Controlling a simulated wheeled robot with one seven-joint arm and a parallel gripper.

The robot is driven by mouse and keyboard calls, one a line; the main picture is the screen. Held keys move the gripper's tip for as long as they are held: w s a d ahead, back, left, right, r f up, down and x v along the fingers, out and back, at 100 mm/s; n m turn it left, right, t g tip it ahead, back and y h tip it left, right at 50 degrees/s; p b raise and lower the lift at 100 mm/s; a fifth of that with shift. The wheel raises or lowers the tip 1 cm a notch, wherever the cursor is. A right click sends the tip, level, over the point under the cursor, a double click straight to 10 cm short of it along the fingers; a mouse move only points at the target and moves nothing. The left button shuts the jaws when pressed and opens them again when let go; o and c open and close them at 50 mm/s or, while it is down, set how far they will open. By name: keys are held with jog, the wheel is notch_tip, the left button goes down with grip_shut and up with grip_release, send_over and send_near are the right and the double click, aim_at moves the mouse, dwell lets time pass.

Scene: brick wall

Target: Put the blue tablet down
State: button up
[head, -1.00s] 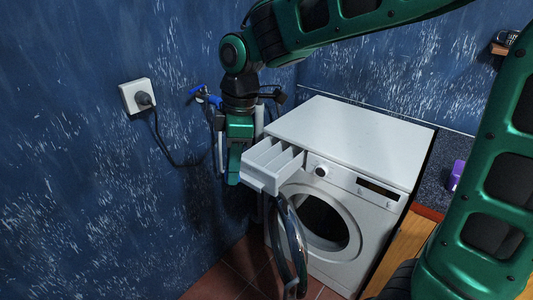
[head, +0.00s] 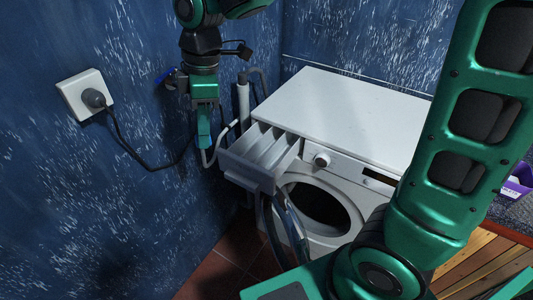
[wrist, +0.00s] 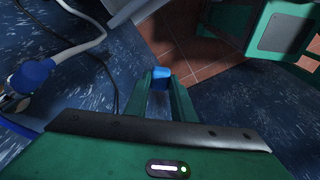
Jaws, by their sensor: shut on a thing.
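My gripper (head: 204,140) points down, to the left of the washing machine's pulled-out detergent drawer (head: 232,170), close to the blue wall. In the wrist view my gripper (wrist: 161,82) is shut on the small blue tablet (wrist: 161,72), which shows between its fingertips. In the head view the tablet is hidden by the fingers. The drawer's compartments are open to above and look empty. The white washing machine (head: 345,105) stands to the right, its round door open.
A blue-handled tap (head: 166,77) and a grey pipe (head: 243,100) are on the wall beside my gripper. A socket with a plugged cable (head: 85,95) is at left. The machine's top is clear. A purple item (head: 517,180) sits at far right.

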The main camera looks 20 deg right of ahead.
jog(key=shift+d, duration=0.1)
jog(key=w+d+f+m, duration=0.6)
jog(key=w+d+f, duration=0.1)
jog(key=d+f, duration=0.15)
jog(key=m+t, duration=0.1)
jog(key=m, duration=0.3)
send_near(261, 157)
jog(key=shift+h, duration=0.4)
jog(key=s+a, duration=0.1)
jog(key=s+a+f, duration=0.1)
jog(key=a, duration=0.1)
jog(key=shift+s+f, duration=0.2)
jog(key=shift+f, duration=2.15)
jog(key=o, duration=0.9)
jog(key=shift+f, duration=0.1)
jog(key=shift+c, duration=0.2)
jog(key=shift+o, duration=0.8)
